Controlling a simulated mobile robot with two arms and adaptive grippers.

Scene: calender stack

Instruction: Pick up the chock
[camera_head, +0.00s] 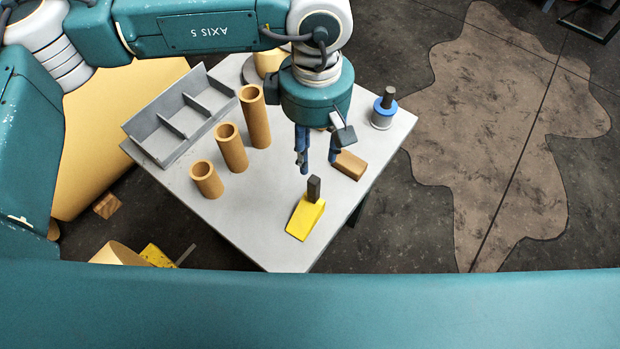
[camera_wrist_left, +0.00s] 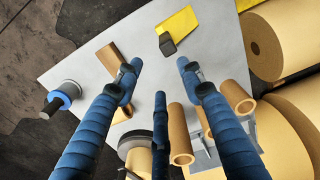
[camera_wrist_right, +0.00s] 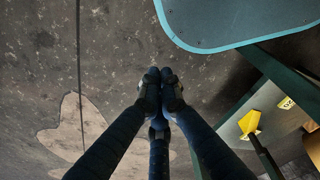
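The chock is a yellow wedge (camera_head: 306,217) with a dark upright grip (camera_head: 314,189), on the grey table near its front corner. In the left wrist view, the yellow wedge (camera_wrist_left: 180,20) and its dark grip (camera_wrist_left: 167,45) lie just beyond the fingers. My left gripper (camera_head: 317,165) points down above the table, a little behind the chock in the head view. Its blue fingers (camera_wrist_left: 159,65) are spread and nothing is between them. My right gripper (camera_wrist_right: 160,76) has its fingertips together, with nothing seen in them, over the dark floor.
Three cardboard tubes (camera_head: 232,148) stand left of the left gripper, near a grey divided tray (camera_head: 183,117). A blue-and-grey spool (camera_head: 384,109) stands at the right edge. The table front is clear around the chock.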

